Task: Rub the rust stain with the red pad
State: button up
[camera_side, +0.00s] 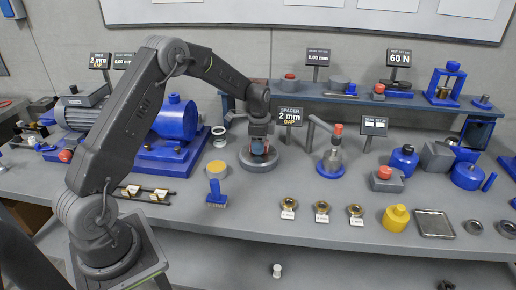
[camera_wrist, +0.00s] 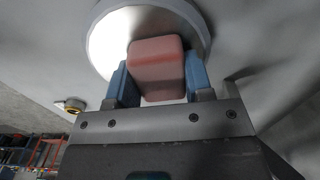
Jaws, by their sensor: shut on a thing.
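My gripper (camera_side: 259,146) points down over a round metal disc (camera_side: 246,162) on the bench. In the wrist view its two blue fingers (camera_wrist: 157,82) are shut on the red pad (camera_wrist: 156,62), one on each side. The pad lies in front of the shiny face of the disc (camera_wrist: 108,38). I cannot tell whether the pad touches it. I see no rust stain on the visible part of the disc; the pad and fingers hide part of its face.
A spacer sign (camera_side: 289,116) stands close behind my gripper to the right. A blue stand with a yellow top (camera_side: 216,180) is at left front. Several brass rings (camera_side: 322,207) lie at the front.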

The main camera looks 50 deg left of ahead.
aim_at(256, 160)
jog(key=shift+w+a+f, duration=0.1)
jog(key=shift+w+a, duration=0.75)
jog(key=shift+a, duration=0.05)
jog(key=shift+s+d, duration=2.75)
notch_tip(256, 160, up, 8)
jog(key=shift+r, duration=0.25)
